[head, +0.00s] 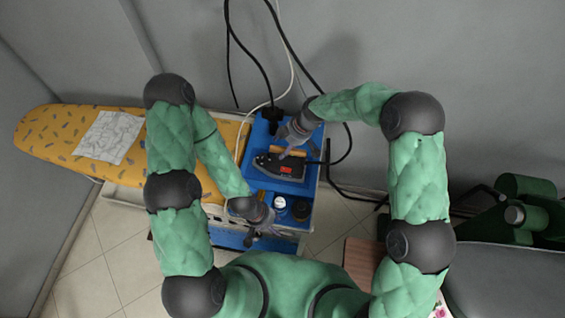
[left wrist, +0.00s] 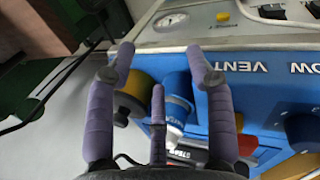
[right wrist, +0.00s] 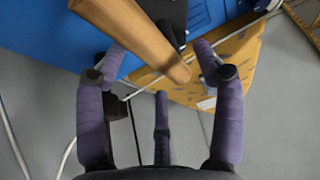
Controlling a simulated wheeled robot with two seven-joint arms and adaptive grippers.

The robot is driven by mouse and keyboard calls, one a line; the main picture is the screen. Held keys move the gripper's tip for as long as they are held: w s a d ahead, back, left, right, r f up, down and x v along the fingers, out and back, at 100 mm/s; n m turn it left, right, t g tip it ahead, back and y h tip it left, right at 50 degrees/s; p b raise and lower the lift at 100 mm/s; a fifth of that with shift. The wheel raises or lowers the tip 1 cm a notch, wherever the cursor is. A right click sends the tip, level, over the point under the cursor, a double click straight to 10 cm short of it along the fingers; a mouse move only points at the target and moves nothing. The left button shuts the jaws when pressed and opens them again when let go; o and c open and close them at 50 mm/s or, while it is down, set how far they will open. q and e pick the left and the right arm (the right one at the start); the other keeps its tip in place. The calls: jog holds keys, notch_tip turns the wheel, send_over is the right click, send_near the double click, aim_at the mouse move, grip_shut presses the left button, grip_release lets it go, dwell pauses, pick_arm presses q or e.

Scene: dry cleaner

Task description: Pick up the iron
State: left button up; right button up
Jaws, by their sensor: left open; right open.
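The iron (head: 278,167) is dark with a red patch and a light wooden handle, and sits on a blue tray (head: 311,186) beside the ironing board. My right gripper (head: 291,148) is open just above the iron, close to its handle. In the right wrist view the wooden handle (right wrist: 135,35) reaches between my open fingers (right wrist: 160,75), and they do not close on it. My left gripper (head: 254,237) is open and empty at the front of the blue unit. In the left wrist view its fingers (left wrist: 160,70) face the blue panel with lettering.
The ironing board (head: 60,135) with a yellow patterned cover extends left, with a printed sheet (head: 110,137) on it. Black cables (head: 250,55) hang behind.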

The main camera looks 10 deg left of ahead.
jog(key=shift+x, duration=1.1)
grip_shut()
jog(key=shift+w+r, duration=0.25)
jog(key=shift+w, duration=0.05)
